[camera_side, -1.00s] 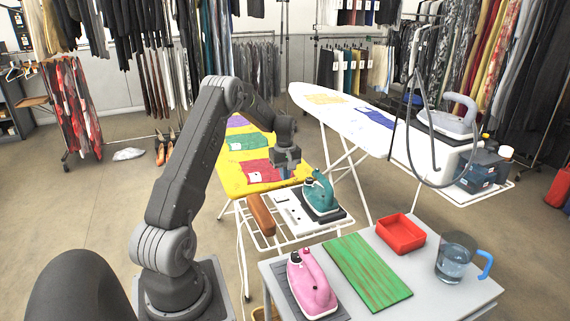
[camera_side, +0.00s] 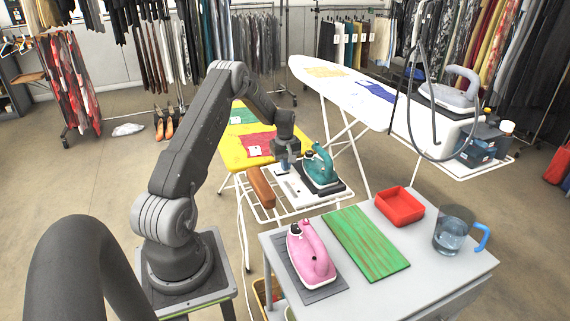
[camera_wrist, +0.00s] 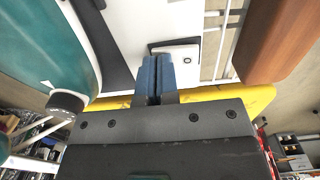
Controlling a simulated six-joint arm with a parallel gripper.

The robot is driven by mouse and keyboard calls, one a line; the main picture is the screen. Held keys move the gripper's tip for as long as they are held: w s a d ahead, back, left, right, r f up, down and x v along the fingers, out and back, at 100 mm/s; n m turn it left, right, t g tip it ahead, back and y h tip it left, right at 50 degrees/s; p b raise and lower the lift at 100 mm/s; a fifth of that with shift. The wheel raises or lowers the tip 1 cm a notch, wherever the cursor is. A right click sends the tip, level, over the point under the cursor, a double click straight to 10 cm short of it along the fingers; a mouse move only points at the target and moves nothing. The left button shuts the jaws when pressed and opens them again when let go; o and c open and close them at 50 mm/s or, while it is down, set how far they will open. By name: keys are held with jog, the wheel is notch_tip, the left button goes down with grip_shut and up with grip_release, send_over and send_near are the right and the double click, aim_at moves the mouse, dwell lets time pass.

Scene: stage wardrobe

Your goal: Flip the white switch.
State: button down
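The white switch (camera_wrist: 178,56) is a pale rocker with a small dark ring mark, set in a dark frame on the white panel (camera_wrist: 130,25). In the side view the panel (camera_side: 296,197) is at the end of the yellow ironing board, and the switch is too small to make out clearly. My gripper (camera_wrist: 157,62) points down at the panel. Its two blue fingers are together with nothing between them. The fingertips overlap the switch's left part in the wrist view; I cannot tell if they touch it. In the side view my gripper (camera_side: 286,166) is just above the panel.
A teal iron (camera_side: 320,166) stands close right of my gripper, and a brown wooden block (camera_side: 261,187) lies to its left. A grey table (camera_side: 385,290) in front holds a pink iron (camera_side: 309,253), green board (camera_side: 366,243), red tray (camera_side: 400,220) and water jug (camera_side: 453,232).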

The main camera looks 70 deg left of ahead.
aim_at(276, 170)
jog(key=shift+s+f, duration=0.1)
jog(key=shift+s, duration=0.05)
jog(key=shift+s+r, duration=0.3)
jog(key=shift+s, duration=0.4)
notch_tip(276, 170, up, 14)
jog(key=s, duration=0.2)
dwell(0.3)
dwell(0.4)
